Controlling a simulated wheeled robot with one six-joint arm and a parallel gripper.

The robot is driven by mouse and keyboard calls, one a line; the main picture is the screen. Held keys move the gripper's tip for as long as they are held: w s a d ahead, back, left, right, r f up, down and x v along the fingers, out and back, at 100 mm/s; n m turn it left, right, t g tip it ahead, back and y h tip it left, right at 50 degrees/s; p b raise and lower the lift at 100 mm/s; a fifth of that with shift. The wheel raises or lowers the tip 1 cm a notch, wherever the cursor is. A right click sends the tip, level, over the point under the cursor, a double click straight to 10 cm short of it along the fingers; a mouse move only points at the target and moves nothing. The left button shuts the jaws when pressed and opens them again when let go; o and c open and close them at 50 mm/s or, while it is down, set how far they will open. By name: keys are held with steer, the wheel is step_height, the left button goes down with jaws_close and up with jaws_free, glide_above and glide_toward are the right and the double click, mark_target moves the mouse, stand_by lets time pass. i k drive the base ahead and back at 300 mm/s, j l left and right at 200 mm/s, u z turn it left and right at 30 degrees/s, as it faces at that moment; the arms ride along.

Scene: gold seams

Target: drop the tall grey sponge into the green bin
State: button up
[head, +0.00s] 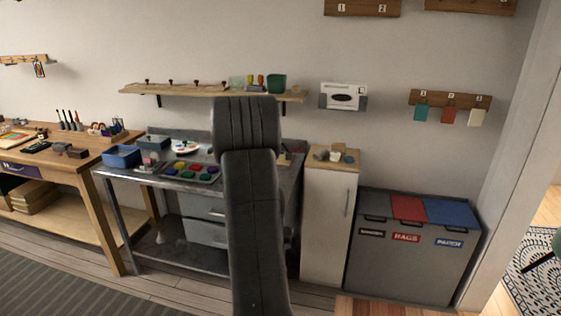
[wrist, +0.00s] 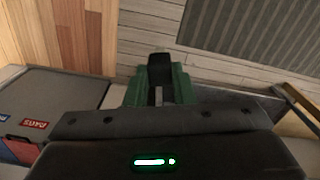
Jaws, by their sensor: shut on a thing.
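My gripper (wrist: 158,90) shows in the wrist view with green fingers shut on a dark grey upright block, which looks like the tall grey sponge (wrist: 160,68). They are held up, with the plank floor behind them. In the head view my arm rises through the middle and the gripper and sponge cannot be made out. A small green container (head: 276,84) stands at the right part of the wall shelf. I cannot tell whether it is the green bin; no other green bin is clear. My arm hides part of the workbench.
The metal workbench (head: 112,172) holds a blue bin (head: 122,156) and a tray of coloured pieces. A narrow white cabinet (head: 328,225) and a grey sorting chest (head: 405,265) with grey, red and blue lids stand to the right. The wall shelf (head: 190,90) has several pegs.

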mark_target(280, 92)
steer(key=i+l+u, duration=0.15)
steer(key=u, duration=0.25)
steer(key=i+l+u, duration=0.1)
steer(key=l+u, duration=0.3)
steer(key=i+l+u, duration=0.1)
steer(key=u, duration=0.3)
